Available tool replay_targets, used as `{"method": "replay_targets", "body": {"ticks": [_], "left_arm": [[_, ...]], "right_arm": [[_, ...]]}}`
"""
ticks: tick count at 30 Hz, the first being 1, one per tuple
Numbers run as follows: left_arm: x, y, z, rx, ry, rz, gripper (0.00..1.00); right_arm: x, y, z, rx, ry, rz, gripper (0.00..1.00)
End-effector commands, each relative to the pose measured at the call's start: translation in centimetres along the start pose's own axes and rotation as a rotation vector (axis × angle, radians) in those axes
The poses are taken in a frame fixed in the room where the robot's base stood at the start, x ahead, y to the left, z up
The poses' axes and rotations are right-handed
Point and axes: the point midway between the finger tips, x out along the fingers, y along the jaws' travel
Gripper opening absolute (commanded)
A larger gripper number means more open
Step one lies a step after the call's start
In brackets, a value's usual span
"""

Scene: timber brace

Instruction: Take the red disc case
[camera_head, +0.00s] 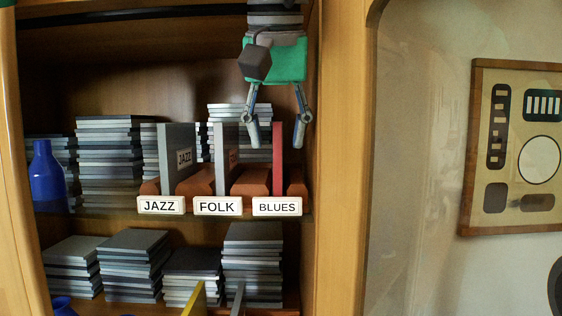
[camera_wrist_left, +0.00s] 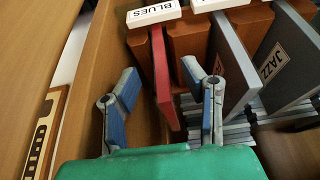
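The red disc case (camera_head: 277,147) stands upright in a brown holder (camera_head: 251,181) behind the BLUES label (camera_head: 277,207). My left gripper (camera_head: 277,136) hangs down from above, open and empty. Its two fingers are spread to either side of the case in the picture, with the tips lower than the case's top edge. The left wrist view also shows the red case (camera_wrist_left: 161,75) between the open fingers of my left gripper (camera_wrist_left: 159,76), with gaps on both sides. I cannot tell how deep the fingers reach around it. My right gripper is not seen.
Grey cases stand behind the JAZZ label (camera_head: 161,205) and FOLK label (camera_head: 218,206). Stacks of cases (camera_head: 108,160) fill the shelf behind. A blue bottle (camera_head: 47,176) stands at left. The cabinet's side post (camera_head: 340,150) is close on the right.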

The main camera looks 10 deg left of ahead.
Motion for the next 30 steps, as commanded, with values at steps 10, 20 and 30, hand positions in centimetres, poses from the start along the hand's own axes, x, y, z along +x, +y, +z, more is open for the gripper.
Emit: {"method": "replay_targets", "body": {"ticks": [10,20,30], "left_arm": [[4.2,0.3,-0.6,0.002,-0.001,-0.004,0.38],[5.3,0.3,-0.6,0.0,0.002,0.0,0.38],[5.3,0.2,-0.7,0.0,0.001,0.0,0.0]], "right_arm": [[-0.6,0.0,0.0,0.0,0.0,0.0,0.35],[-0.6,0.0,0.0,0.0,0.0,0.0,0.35],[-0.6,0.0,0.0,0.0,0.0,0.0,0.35]]}}
